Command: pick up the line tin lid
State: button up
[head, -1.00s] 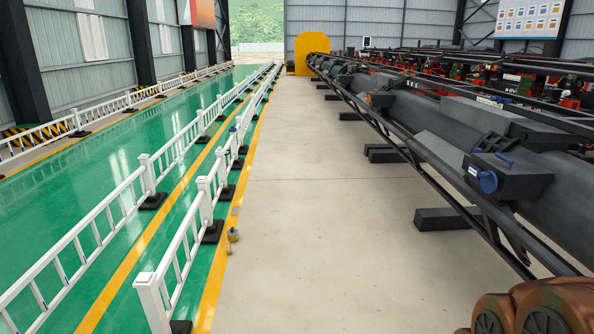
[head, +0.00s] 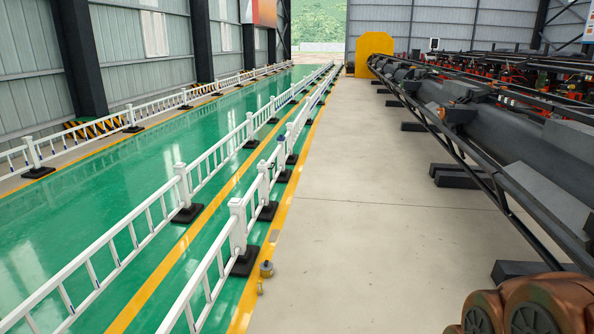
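A small grey-tan round thing (head: 266,268) sits on the floor on the yellow line, beside the white railing. A smaller pale piece (head: 260,287) lies just in front of it. Both are too small to tell whether either is the line tin lid or its tin. A flat grey patch (head: 273,236) lies on the same line a little farther off. My gripper is not in view. A brown rounded part, which looks like my own arm, fills the bottom right corner.
White railings (head: 238,225) on black feet run along the green floor (head: 130,205) to the left. A long dark machine (head: 500,120) with low black blocks (head: 455,178) lines the right. The pale concrete aisle (head: 350,240) between them is clear. A yellow panel (head: 375,48) stands at the far end.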

aim_at(266, 265)
jog(key=u, duration=0.3)
jog(key=i, duration=1.75)
jog(key=u, duration=0.6)
jog(key=i, duration=2.2)
jog(key=u, duration=0.3)
